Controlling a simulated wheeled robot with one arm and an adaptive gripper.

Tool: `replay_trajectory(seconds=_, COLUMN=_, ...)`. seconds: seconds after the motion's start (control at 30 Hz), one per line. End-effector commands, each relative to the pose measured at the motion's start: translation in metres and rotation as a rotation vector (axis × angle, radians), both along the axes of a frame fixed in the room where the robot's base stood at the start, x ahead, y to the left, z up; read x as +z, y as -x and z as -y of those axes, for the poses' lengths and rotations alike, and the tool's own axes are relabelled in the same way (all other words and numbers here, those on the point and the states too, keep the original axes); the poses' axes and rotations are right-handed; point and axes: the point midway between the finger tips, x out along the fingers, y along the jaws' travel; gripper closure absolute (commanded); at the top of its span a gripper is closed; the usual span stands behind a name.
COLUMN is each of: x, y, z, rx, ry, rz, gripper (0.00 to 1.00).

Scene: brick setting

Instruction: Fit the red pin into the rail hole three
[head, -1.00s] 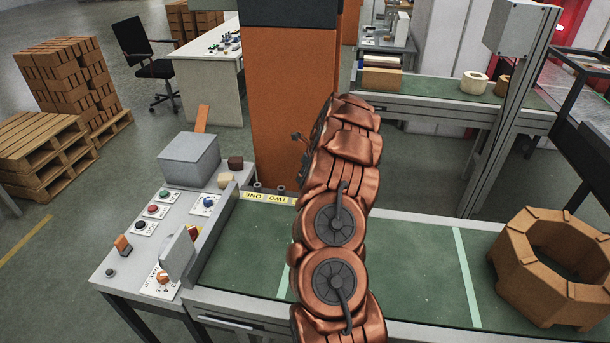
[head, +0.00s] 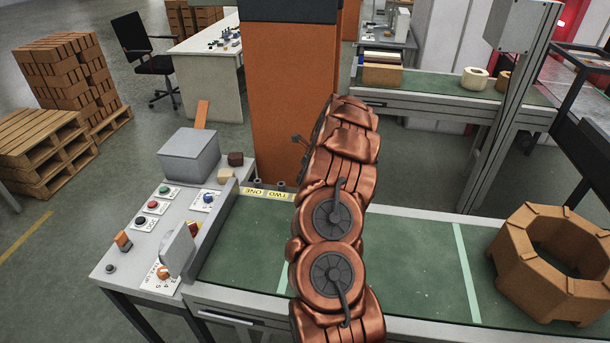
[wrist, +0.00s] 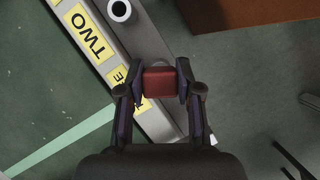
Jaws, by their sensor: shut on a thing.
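My gripper (wrist: 161,82) is shut on the red pin (wrist: 160,83), seen from above between the two fingertips in the wrist view. The pin is over the grey rail (wrist: 152,42), beside a yellow label (wrist: 124,78) partly hidden by the left finger. Hole three itself is not visible; the pin and fingers cover that part of the rail. I cannot tell whether the pin touches the rail. A dark round hole (wrist: 119,9) shows by the label TWO (wrist: 93,36).
A green conveyor (head: 400,262) lies in front of the rail, with a brown octagonal block (head: 552,258) at right. A console with buttons (head: 146,225) and a grey box (head: 189,156) stands left. An orange column (head: 290,100) rises behind the rail.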

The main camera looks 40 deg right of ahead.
Motion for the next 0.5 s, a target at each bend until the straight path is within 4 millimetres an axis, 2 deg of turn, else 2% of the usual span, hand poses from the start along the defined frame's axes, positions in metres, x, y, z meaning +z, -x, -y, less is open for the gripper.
replay_trajectory(seconds=0.5, x=-0.013, y=0.0, z=0.0, rx=0.001, ry=0.0, rz=-0.001, gripper=1.0)
